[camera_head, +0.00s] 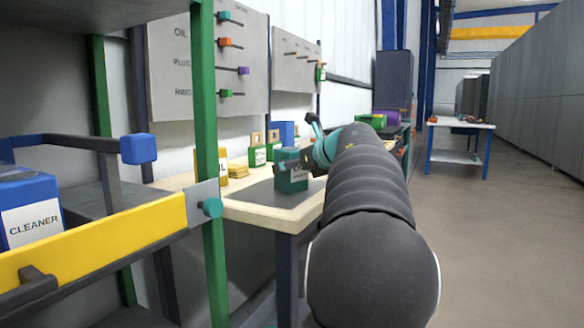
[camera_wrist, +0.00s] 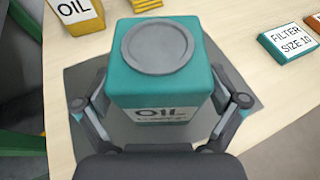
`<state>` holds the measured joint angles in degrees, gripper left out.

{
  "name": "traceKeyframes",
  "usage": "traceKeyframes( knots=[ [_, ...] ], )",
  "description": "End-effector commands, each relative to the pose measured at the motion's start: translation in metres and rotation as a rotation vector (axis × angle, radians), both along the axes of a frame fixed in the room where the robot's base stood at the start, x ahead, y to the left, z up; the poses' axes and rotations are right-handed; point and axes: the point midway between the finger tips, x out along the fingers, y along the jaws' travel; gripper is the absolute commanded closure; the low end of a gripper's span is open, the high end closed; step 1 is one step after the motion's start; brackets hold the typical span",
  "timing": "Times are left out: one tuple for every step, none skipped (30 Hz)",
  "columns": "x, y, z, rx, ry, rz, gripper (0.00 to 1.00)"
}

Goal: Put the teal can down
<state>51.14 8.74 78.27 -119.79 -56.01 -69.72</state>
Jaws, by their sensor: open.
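The teal can (camera_head: 291,174) with a white OIL label stands upright on the grey mat (camera_head: 262,197) on the workbench, and appears to rest on it. In the wrist view the teal can (camera_wrist: 160,82) shows its round grey lid and its label. My gripper (camera_wrist: 160,108) is open, with one finger on each side of the can and a visible gap at both sides. The grey mat (camera_wrist: 85,85) spreads out beneath the can. In the head view my gripper (camera_head: 310,158) is at the can's right side, partly hidden by my arm.
A yellow OIL box (camera_wrist: 75,14) and a teal FILTER box (camera_wrist: 287,47) lie on the bench (camera_head: 245,212). Green boxes (camera_head: 257,155) stand behind the can. A shelf rack with a green post (camera_head: 207,130) is at the left. The floor (camera_head: 480,250) at the right is clear.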

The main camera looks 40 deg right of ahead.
Motion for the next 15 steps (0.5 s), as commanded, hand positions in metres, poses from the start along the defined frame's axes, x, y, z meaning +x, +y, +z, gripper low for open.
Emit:
traceKeyframes(
  knots=[
    [0.000,0.000,0.003,-0.001,0.000,0.000,0.05],
    [-0.001,0.000,0.005,-0.001,0.000,0.000,0.05],
    [-0.004,0.000,0.005,-0.002,-0.001,-0.001,0.05],
    [-0.007,0.000,0.006,-0.002,-0.001,-0.001,0.05],
    [-0.011,-0.001,0.008,-0.002,-0.002,-0.002,0.05],
    [-0.017,-0.001,0.010,-0.002,-0.001,-0.004,0.05],
    [-0.022,-0.001,0.012,-0.001,-0.001,-0.003,0.05],
    [-0.027,-0.001,0.014,-0.002,-0.001,-0.004,0.05],
    [-0.035,-0.001,0.018,-0.003,-0.002,-0.004,0.05],
    [-0.041,-0.001,0.020,-0.003,-0.002,-0.004,0.05],
    [-0.046,-0.001,0.023,-0.003,-0.002,-0.004,0.05],
    [-0.054,-0.001,0.026,-0.003,-0.001,-0.004,0.05],
    [-0.060,-0.001,0.028,-0.003,-0.001,-0.004,0.05],
    [-0.065,-0.001,0.030,-0.003,-0.001,-0.004,0.05],
    [-0.072,-0.001,0.033,-0.002,0.000,-0.004,0.05]
  ],
)
